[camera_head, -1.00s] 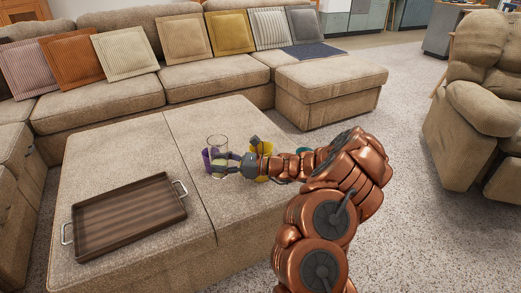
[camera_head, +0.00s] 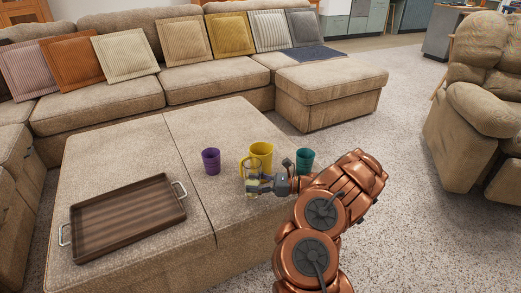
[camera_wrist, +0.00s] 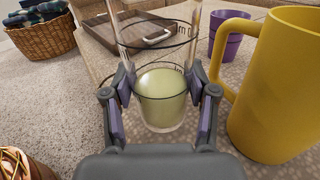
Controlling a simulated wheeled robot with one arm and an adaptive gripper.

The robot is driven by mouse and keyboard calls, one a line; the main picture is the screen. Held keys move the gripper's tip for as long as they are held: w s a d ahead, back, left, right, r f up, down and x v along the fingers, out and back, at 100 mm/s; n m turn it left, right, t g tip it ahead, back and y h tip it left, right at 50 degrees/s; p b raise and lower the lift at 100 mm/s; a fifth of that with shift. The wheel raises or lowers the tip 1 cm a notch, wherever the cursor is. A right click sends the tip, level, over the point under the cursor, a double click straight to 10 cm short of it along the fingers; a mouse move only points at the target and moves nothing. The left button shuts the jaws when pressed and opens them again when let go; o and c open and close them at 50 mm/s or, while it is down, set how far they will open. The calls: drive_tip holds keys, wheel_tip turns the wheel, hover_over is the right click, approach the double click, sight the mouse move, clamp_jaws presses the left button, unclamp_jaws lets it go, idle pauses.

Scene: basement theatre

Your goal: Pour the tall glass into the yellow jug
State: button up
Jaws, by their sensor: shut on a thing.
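My gripper (camera_head: 254,184) is shut on the tall glass (camera_head: 251,170), with a finger on either side of it. The glass is clear, looks upright, and holds pale yellow-green liquid low inside. It fills the middle of the wrist view (camera_wrist: 160,98), between my gripper's fingers (camera_wrist: 163,100). I cannot tell whether its base touches the ottoman. The yellow jug (camera_head: 263,152) stands upright just behind the glass in the head view, partly covered by the glass and gripper. In the wrist view the jug (camera_wrist: 280,90) is close on the right, its handle towards the glass.
A purple cup (camera_head: 211,162) stands left of the jug, and a teal cup (camera_head: 305,158) stands right of it, near my arm. A wooden tray (camera_head: 128,217) lies on the left of the beige ottoman (camera_head: 110,150). A wicker basket (camera_wrist: 40,38) is on the floor.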

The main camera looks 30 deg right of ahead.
sight(254, 161)
drive_tip(key=shift+r+m+p, duration=0.2)
drive_tip(key=shift+m+p, duration=0.1)
drive_tip(key=shift+p, duration=0.05)
